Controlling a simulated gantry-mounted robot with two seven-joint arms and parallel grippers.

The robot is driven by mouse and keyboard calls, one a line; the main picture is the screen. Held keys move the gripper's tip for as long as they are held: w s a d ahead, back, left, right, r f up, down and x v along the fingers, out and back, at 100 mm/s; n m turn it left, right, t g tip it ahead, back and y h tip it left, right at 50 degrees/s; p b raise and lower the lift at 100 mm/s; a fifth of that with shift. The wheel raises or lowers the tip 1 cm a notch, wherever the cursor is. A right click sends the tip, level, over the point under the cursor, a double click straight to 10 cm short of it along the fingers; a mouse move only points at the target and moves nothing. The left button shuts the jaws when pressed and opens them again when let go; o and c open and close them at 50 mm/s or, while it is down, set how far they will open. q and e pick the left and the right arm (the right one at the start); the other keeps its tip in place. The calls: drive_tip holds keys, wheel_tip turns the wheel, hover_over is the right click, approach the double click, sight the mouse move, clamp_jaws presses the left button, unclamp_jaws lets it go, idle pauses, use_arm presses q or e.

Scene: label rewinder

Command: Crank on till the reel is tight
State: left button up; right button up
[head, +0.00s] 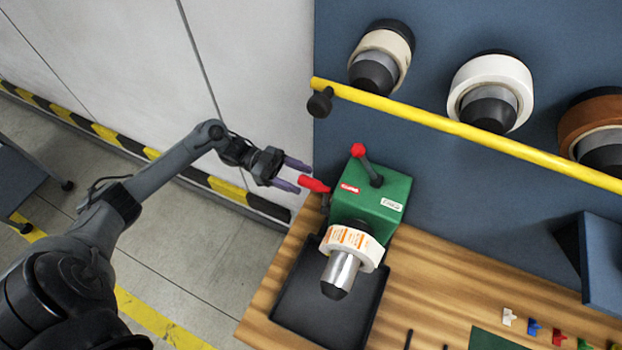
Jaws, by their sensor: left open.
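The green label rewinder (384,208) stands on the wooden bench at the back edge. A white label reel (353,248) with orange print sits around its silver spindle (339,270) at the front. A crank with a red handle (314,184) sticks out on the rewinder's left side. A lever with a red ball knob (358,150) stands on top. My left gripper (304,174) is open, just left of the red crank handle, with its purple fingers pointing toward it. I cannot tell if they touch it. How tight the reel is wound cannot be seen. My right gripper is out of view.
A black tray (290,304) lies under the spindle on the wooden bench (440,268). A yellow bar (470,132) crosses the blue back panel below several mounted tape rolls (490,88). Small coloured clips (534,327) lie at the right front.

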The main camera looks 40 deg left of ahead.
sight(322, 188)
use_arm(q)
drive_tip(key=shift+p+x, duration=0.45)
drive_tip(key=shift+x, duration=1.7)
drive_tip(key=shift+c, duration=0.3)
clamp_jaws()
